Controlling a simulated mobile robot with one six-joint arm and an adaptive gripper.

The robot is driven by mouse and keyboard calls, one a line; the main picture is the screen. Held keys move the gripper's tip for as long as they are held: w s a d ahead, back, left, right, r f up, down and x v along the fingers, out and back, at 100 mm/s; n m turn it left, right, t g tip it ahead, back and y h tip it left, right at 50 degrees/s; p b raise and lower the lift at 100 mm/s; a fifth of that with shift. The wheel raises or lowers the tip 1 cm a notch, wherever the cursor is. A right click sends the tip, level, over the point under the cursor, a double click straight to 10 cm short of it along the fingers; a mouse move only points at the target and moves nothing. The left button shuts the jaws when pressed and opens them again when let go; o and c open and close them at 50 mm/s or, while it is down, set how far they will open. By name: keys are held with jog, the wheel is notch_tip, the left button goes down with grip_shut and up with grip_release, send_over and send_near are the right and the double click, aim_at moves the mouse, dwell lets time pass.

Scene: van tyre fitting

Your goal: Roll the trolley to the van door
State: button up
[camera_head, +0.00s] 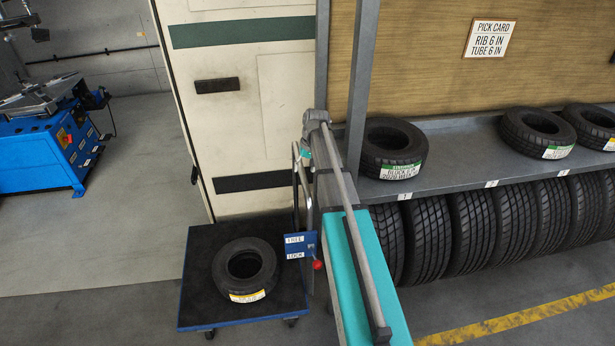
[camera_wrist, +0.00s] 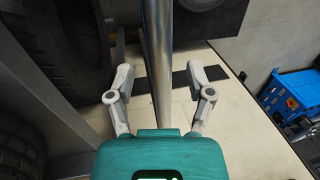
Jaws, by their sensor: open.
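The trolley (camera_head: 195,300) has a dark flat deck with a blue edge and casters, and stands at lower centre in the head view. A tyre (camera_head: 245,270) with a yellow-edged label lies flat on it. A blue plate (camera_head: 299,246) reading FREE and LOCK is at its right side, with a red knob (camera_head: 318,265) low beside it, nearer the LOCK line. The trolley's upright handle (camera_head: 296,185) is partly hidden by my arm. In the wrist view my gripper (camera_wrist: 160,70) is open, its fingers on either side of a shiny metal bar (camera_wrist: 157,50); contact is not clear.
A cream panel (camera_head: 235,120) with dark green stripes stands behind the trolley; I cannot tell whether it is the van door. A tyre rack (camera_head: 450,178) fills the right side. A blue machine (camera_head: 45,150) stands far left. The floor (camera_head: 120,240) left of the trolley is clear.

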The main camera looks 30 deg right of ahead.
jog(key=shift+a+f+b, duration=0.2)
jog(key=shift+f+b, duration=0.6)
jog(key=shift+f, duration=0.3)
